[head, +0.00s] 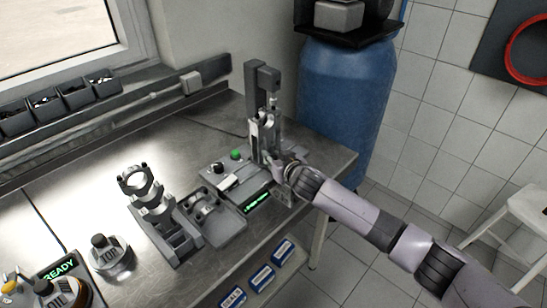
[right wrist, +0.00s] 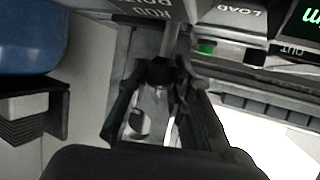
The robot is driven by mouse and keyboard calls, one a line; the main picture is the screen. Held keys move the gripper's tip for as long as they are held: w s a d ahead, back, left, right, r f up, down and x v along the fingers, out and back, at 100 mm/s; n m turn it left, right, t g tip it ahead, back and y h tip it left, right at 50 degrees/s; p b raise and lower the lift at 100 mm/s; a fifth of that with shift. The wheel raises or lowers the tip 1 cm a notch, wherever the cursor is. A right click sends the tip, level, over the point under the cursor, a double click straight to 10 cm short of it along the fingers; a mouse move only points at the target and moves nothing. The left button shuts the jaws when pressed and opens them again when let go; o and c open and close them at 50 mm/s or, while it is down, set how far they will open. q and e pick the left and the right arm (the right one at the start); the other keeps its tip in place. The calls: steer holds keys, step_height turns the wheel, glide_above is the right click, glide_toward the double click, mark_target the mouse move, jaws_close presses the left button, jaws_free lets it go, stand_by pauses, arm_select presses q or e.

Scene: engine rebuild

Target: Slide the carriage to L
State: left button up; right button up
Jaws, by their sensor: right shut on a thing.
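A grey press-like station (head: 262,85) with a tall column stands at the far right end of the bench. Its base carries a green button (head: 236,154) and a lit green display (head: 257,203). My right gripper (head: 281,170) is at the station's right side, low by the column. In the right wrist view its fingers (right wrist: 165,76) are shut around a dark knob (right wrist: 160,71) on a short grey stem, which seems to be the carriage handle. Grey blocks with upside-down lettering, one reading LOAD (right wrist: 240,12), sit just beyond. The carriage's exact position is unclear. My left gripper is out of view.
A grey tray (head: 226,226) and a stand with ring-ended rods (head: 165,226) lie left of the station. A part marked TOP (head: 110,252) is farther left. A blue barrel (head: 345,95) stands behind the bench's right end. Small bins (head: 72,96) line the back.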

jaws_close()
steer(key=w+d, duration=0.5)
steer(key=shift+d, duration=0.2)
steer(key=shift+a+r, duration=0.1)
stand_by(0.4)
steer(key=o, duration=0.7)
jaws_free()
steer(key=shift+w, duration=0.15)
steer(key=shift+c, duration=0.2)
steer(key=shift+o, duration=0.2)
